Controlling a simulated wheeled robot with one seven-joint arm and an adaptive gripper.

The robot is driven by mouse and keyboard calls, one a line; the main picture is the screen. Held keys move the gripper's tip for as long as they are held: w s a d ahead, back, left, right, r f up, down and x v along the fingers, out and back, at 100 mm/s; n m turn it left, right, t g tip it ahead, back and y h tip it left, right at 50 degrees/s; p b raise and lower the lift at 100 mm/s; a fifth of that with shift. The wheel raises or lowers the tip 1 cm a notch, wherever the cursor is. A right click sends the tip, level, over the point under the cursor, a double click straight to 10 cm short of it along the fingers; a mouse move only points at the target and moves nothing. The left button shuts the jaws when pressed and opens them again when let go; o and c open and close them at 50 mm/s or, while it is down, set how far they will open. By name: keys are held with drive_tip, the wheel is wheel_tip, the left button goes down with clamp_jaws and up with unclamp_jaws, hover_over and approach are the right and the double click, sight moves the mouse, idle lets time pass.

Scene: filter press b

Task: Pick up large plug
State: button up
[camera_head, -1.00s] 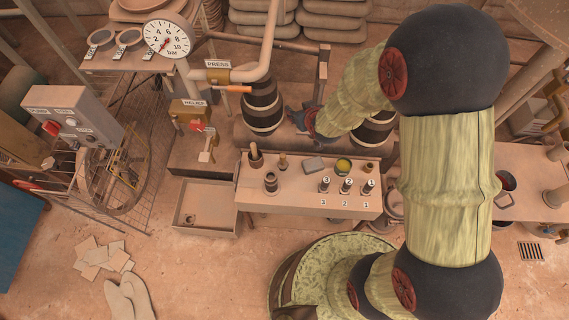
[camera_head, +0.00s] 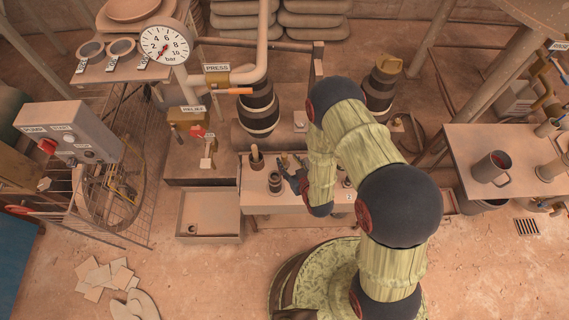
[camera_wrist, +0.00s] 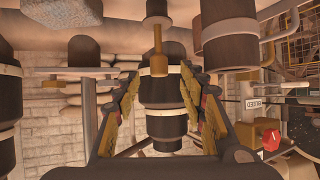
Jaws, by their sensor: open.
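A dark, thick, stepped cylinder (camera_head: 275,182) stands upright on the front part of the work table (camera_head: 262,204); it looks like the large plug. My gripper (camera_head: 296,181) is low over the table, just right of it. In the wrist view, which appears upside down, a large dark cylinder (camera_wrist: 228,45) hangs in at upper right, outside the right finger. A smaller brass plug (camera_wrist: 158,62) shows ahead between the fingers. My gripper (camera_wrist: 160,80) is open, with nothing held between its fingers. My arm hides much of the table's right part.
A dark piece with a wooden handle (camera_head: 257,160) stands at the table's back left. A banded barrel (camera_head: 259,108) stands behind the table. An open tray (camera_head: 208,214) is at left. A mug (camera_head: 491,168) sits on the right-hand table. The floor at front left holds scattered tiles (camera_head: 104,277).

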sight(285, 156)
drive_tip(key=b+x, duration=0.2)
drive_tip(key=x, duration=0.3)
drive_tip(key=shift+w+r, duration=0.1)
drive_tip(key=shift+w, duration=0.15)
clamp_jaws()
idle(0.7)
